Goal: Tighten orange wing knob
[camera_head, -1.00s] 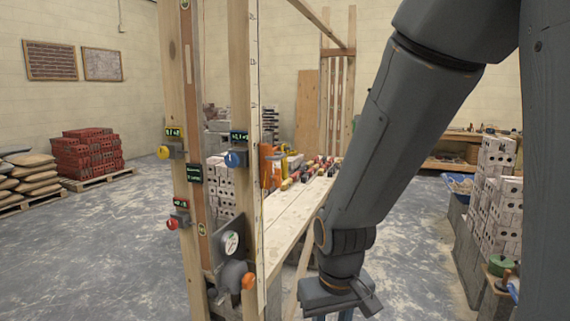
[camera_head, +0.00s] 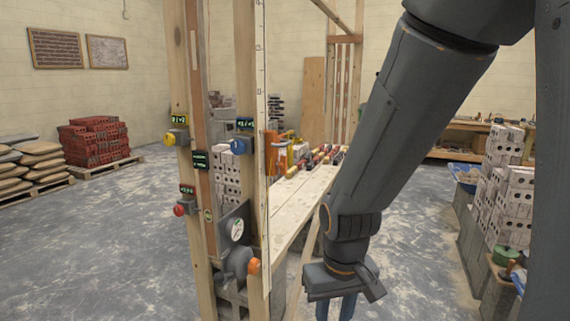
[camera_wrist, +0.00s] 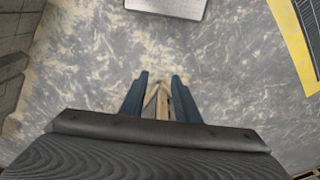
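The orange wing knob (camera_head: 254,266) is on a grey rounded fitting (camera_head: 238,263) low on the wooden post frame, below a round dial gauge (camera_head: 237,229). My gripper (camera_head: 336,308) hangs to the right of the knob and lower in the picture, apart from it, with blue fingers pointing down. In the wrist view my gripper (camera_wrist: 159,80) has its two blue fingers spread. A light wooden piece shows between them, and no held object is visible. The knob cannot be made out in the wrist view.
The post frame also carries yellow (camera_head: 170,139), blue (camera_head: 238,146) and red (camera_head: 179,210) knobs with small displays. A plank bench (camera_head: 300,200) runs behind my gripper. Grey blocks (camera_head: 470,235) stand at the right.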

